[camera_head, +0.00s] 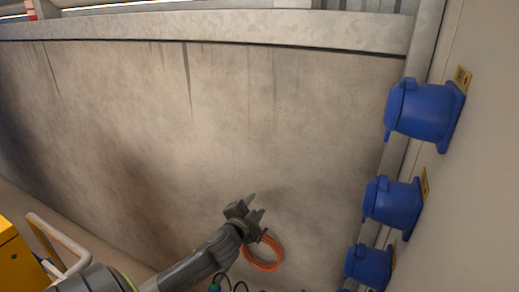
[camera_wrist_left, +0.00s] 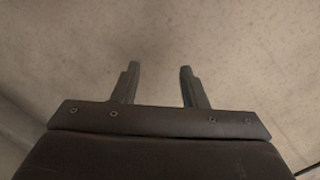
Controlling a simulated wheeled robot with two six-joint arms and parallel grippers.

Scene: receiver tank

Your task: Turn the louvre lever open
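My left gripper (camera_head: 256,207) is in the lower middle of the head view, in front of a stained beige wall. In the left wrist view the left gripper (camera_wrist_left: 158,80) shows its two fingers apart, with nothing between them. Only a plain speckled surface shows beyond the fingertips. I see no louvre lever in either view. My right gripper is not in view.
Several blue capped sockets (camera_head: 420,110) stick out from the pale panel on the right. A coil of orange cable or hose (camera_head: 264,262) lies behind my left gripper. A yellow object (camera_head: 14,262) and a pale rail (camera_head: 58,236) stand at the lower left.

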